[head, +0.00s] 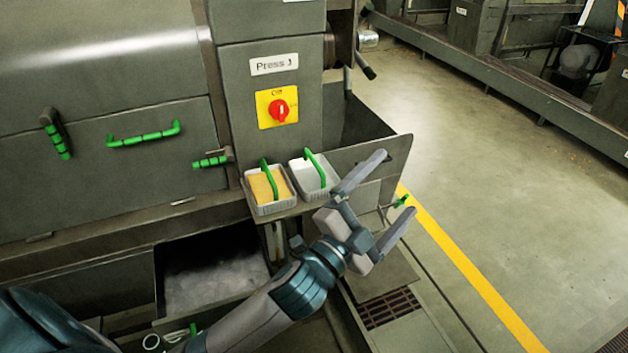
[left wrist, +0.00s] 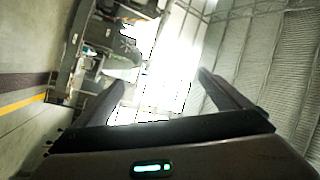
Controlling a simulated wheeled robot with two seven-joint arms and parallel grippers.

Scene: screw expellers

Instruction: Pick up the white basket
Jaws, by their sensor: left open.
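The white basket (head: 308,181) with a green handle stands on a small ledge at the front of the press. A second pale basket (head: 270,207), also green-handled and holding something yellow, stands just left of it. My left gripper (head: 397,184) is open and empty, to the right of the white basket and apart from it. Its fingers point up and right, away from the baskets. The left wrist view shows the spread fingers (left wrist: 160,85) with nothing between them and no basket. My right gripper is not in view.
The press cabinet (head: 262,150) with a red knob on a yellow plate rises behind the baskets. A grey metal trough (head: 375,150) stands behind and right of the white basket. An open bin (head: 215,280) is below left. Open floor with a yellow line lies right.

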